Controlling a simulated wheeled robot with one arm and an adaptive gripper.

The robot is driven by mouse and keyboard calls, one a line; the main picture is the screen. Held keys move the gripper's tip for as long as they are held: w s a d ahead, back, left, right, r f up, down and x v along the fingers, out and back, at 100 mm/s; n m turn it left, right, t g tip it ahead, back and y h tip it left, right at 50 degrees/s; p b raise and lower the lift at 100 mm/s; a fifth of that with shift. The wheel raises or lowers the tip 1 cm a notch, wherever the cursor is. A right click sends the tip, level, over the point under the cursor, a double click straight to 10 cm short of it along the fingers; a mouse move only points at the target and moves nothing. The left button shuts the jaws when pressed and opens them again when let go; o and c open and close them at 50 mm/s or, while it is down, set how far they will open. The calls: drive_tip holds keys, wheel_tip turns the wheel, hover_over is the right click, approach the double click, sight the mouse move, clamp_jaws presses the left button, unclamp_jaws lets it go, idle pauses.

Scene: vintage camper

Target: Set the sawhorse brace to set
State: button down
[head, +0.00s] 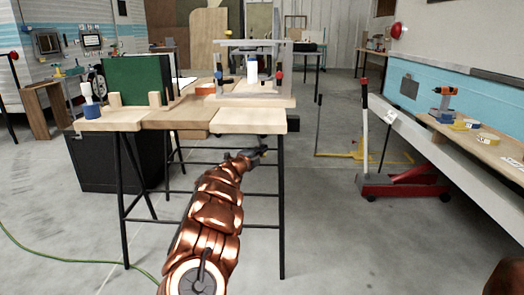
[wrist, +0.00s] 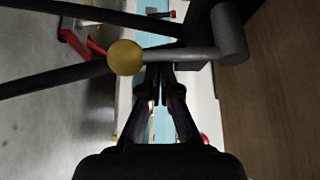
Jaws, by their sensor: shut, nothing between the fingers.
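The sawhorse is a black metal trestle (head: 281,225) under the wooden worktop. In the wrist view a yellow ball knob (wrist: 125,57) sits at the end of a short grey lever (wrist: 190,55), which joins a thicker grey cylinder (wrist: 229,35). Dark thin bars (wrist: 60,80) run off to the left behind the knob. My gripper (wrist: 160,77) is shut and empty, its tips just below the lever and right of the knob in the picture; I cannot tell whether they touch. In the head view my gripper (head: 258,154) is below the worktop's front edge, with a small yellow spot at its tip.
The wooden worktop (head: 250,121) overhangs my gripper and carries a green board (head: 137,80) and a clear frame. A red floor jack (head: 405,186) stands to the right. A green hose (head: 60,258) lies on the floor at left. The floor between is clear.

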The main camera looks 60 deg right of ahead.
drive_tip(key=w+a+f+b, duration=0.1)
drive_tip(key=a+b, duration=0.1)
drive_tip(key=a, duration=0.8)
drive_tip(key=shift+w, duration=0.15)
idle(0.5)
